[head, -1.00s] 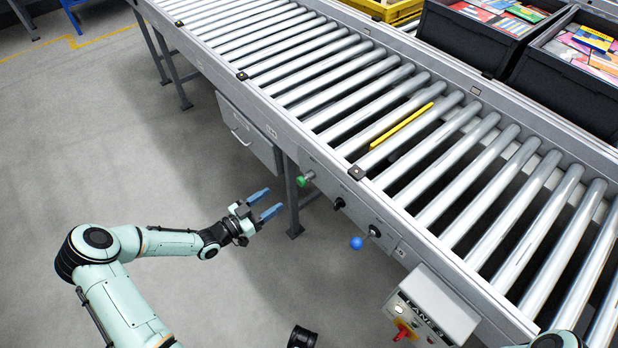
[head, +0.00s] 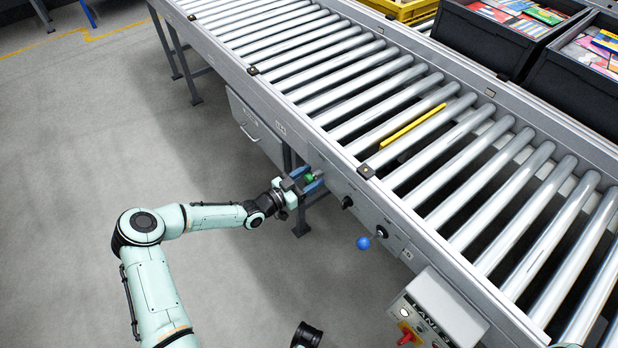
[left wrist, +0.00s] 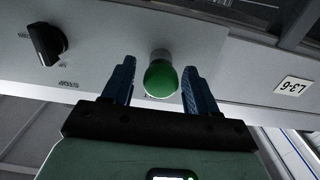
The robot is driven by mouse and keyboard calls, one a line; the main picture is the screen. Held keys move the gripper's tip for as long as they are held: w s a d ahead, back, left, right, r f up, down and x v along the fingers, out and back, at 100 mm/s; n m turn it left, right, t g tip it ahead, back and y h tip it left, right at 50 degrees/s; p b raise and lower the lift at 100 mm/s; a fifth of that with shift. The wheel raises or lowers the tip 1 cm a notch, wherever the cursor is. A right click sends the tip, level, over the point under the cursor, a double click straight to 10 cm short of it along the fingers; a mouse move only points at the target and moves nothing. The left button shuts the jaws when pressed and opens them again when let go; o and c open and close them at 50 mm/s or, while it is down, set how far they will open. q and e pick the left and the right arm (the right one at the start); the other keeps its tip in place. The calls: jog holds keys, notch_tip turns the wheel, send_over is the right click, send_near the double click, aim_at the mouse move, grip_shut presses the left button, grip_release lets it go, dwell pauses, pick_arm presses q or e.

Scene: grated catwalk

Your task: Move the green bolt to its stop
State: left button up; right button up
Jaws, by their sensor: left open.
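The green bolt (head: 310,177) has a rounded green knob on a short metal shank, and sticks out of the conveyor's grey side panel. In the left wrist view the green bolt (left wrist: 161,78) stands between the two blue fingers. My left gripper (head: 312,179) is open, with one finger on each side of the knob and a visible gap to each. In the left wrist view the left gripper (left wrist: 160,85) shows the same gaps. Part of the knob is hidden by the fingers in the head view. My right gripper cannot be made out.
A black rotary knob (head: 347,202) and a blue ball-ended lever (head: 363,243) sit to the right on the same panel. A control box (head: 435,310) with a red switch is at the lower right. A grey cabinet (head: 256,128) hangs left of the bolt. Open floor lies left.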

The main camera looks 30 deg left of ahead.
aim_at(307, 179)
pick_arm(q)
jog(key=c, duration=1)
jog(key=shift+p+v, duration=0.4)
jog(key=shift+v, duration=1.25)
jog(key=o, duration=1)
pick_arm(e)
jog(key=shift+s+a+r, duration=0.25)
jog(key=shift+s+r, duration=0.2)
jog(key=shift+s, duration=0.1)
pick_arm(q)
jog(key=p+v, duration=0.1)
jog(key=v, duration=1.2)
jog(key=shift+s+a, duration=0.15)
jog(key=shift+s, duration=0.1)
pick_arm(e)
jog(key=shift+s+r+g, duration=0.3)
jog(key=shift+s+r, duration=0.15)
jog(key=shift+r, duration=0.2)
